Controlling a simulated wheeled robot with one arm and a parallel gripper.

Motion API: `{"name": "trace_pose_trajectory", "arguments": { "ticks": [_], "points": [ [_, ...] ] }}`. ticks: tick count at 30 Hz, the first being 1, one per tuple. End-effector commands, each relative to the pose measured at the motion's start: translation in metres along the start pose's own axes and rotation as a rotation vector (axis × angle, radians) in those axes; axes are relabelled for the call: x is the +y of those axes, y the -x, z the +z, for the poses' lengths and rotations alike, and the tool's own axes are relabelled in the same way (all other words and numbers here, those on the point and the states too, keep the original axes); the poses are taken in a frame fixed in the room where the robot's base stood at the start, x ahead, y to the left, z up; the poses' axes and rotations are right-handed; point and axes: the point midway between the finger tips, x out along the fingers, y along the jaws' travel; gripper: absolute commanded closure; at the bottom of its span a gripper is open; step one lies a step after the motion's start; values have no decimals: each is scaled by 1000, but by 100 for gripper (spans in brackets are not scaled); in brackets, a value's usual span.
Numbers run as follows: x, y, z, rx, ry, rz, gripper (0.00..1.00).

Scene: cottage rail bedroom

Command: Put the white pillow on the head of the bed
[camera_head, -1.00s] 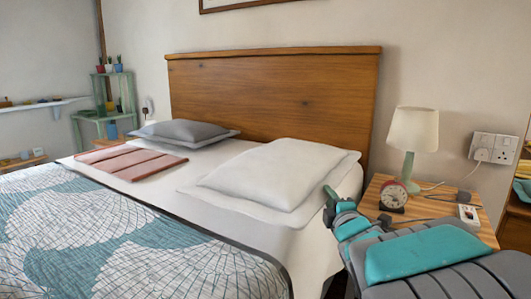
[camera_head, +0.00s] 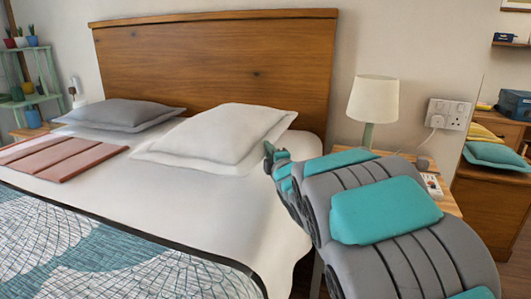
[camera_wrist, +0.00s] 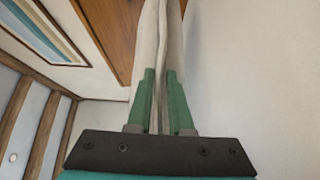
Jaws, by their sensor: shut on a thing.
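The white pillow (camera_head: 222,135) is at the right side of the bed (camera_head: 210,215), near the wooden headboard (camera_head: 225,65). Its back edge is raised towards the headboard, so it looks tilted. My gripper (camera_head: 268,150) is at the pillow's right edge, partly hidden behind my own arm. In the wrist view my gripper (camera_wrist: 162,80) has its green fingers shut on the pale edge of the white pillow (camera_wrist: 160,40). The pillow's underside is hidden, so I cannot tell how much of it touches the bed.
A grey pillow (camera_head: 118,114) and a folded pink cloth (camera_head: 62,157) lie on the bed's left side. A bedside table (camera_head: 448,203) with a lamp (camera_head: 374,99) stands at the right, partly behind my arm. A patterned teal cover (camera_head: 100,245) lies over the bed's near part.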

Motion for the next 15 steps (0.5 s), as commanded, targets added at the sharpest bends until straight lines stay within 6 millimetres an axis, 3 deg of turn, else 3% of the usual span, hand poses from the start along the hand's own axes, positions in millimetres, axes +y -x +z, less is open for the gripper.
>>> {"name": "trace_pose_trajectory", "arguments": {
  "ticks": [9,15],
  "points": [
    [-4,-48,11,-1,-4,2,100],
    [-5,-61,13,1,-1,2,100]
  ]
}}
